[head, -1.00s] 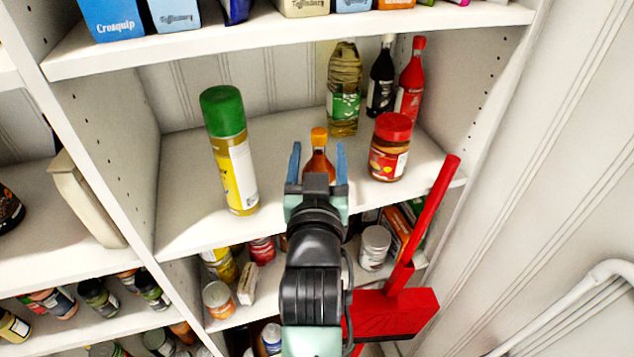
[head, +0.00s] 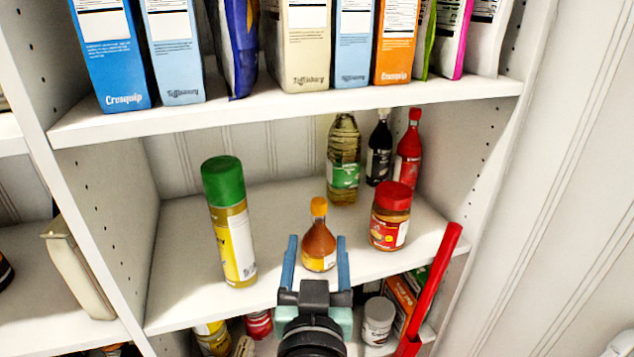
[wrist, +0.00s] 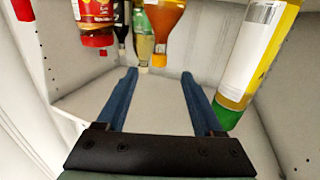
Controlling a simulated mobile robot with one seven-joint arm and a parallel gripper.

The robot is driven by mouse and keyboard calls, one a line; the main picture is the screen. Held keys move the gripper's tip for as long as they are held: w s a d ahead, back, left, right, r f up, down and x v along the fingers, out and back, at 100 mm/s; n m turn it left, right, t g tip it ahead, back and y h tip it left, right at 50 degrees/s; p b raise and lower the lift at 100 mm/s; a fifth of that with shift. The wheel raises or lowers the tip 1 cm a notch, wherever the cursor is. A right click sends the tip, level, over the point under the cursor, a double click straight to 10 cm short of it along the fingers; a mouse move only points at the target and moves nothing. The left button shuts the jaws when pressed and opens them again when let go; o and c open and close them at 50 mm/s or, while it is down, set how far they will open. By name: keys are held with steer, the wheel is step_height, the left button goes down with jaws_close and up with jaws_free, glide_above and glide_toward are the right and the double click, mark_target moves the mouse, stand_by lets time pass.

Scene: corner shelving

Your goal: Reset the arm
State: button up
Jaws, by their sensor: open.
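My gripper (head: 317,240) is open, with its two blue fingers apart and nothing between them. In the head view it is in front of the middle shelf, its fingertips overlapping the lower part of an orange sauce bottle (head: 319,247) with an orange cap. The bottle stands upright on the shelf. In the wrist view my gripper (wrist: 158,73) is also open and empty. That view appears upside down, with the orange bottle (wrist: 165,22) beyond the fingertips.
A yellow spray can with green cap (head: 232,225) stands left of my gripper, and a red-lidded jar (head: 390,217) right. Bottles, including an oil bottle (head: 343,165), stand behind. Boxes fill the upper shelf (head: 290,108). A red handle (head: 434,280) leans at the right.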

steer(key=s+r+t, duration=0.3)
steer(key=s+r, duration=0.1)
steer(key=r, duration=0.7)
steer(key=s+r+t, duration=0.3)
steer(key=s+r, duration=0.1)
steer(key=r, duration=0.8)
steer(key=s+r+t, duration=0.3)
steer(key=s+r, duration=0.2)
steer(key=r, duration=0.7)
steer(key=shift+y, duration=0.3)
